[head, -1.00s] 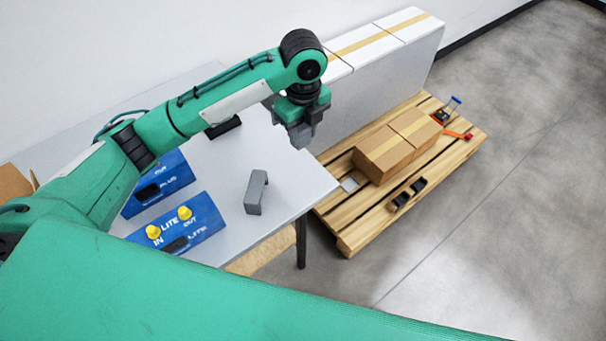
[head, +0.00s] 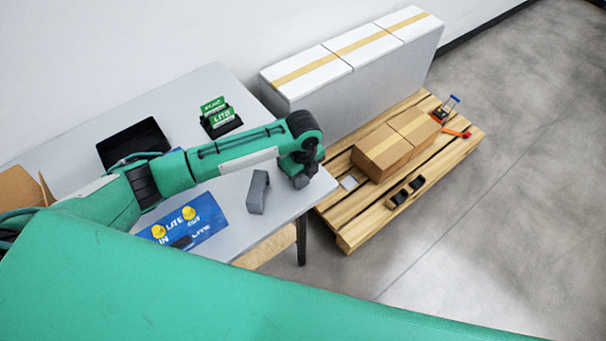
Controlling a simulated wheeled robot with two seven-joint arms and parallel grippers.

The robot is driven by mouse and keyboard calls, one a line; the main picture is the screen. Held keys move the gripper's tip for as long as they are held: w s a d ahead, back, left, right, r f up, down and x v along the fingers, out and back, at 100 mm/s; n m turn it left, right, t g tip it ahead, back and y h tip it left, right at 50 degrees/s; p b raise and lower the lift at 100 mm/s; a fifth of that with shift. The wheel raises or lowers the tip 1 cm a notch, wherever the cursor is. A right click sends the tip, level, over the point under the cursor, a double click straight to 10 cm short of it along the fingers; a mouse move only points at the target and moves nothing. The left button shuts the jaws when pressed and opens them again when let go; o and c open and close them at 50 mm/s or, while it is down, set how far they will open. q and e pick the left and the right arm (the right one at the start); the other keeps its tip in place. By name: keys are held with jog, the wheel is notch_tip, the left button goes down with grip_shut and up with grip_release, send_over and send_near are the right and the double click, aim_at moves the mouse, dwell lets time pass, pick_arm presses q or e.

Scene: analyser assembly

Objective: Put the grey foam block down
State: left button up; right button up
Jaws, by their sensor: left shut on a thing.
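My left gripper (head: 303,176) is at the right end of the white table (head: 225,185), pointing down, low over the tabletop. It is shut on a small grey block, the grey foam block (head: 301,182), which is hard to tell apart from the dark fingers. Whether the block touches the table I cannot tell. A second grey piece (head: 258,192), bent at its top, stands on the table just left of the gripper, with a narrow gap between. My right gripper is out of view.
A wooden pallet (head: 345,232) with brown cartons (head: 383,153) stands right. Tall white boxes (head: 370,70) stand behind.

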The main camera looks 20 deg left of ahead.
pick_arm(q)
jog(key=shift+f, duration=0.25)
jog(key=o, duration=1)
notch_tip(320, 180, up, 12)
jog(key=b, duration=0.2)
jog(key=shift+r, duration=0.15)
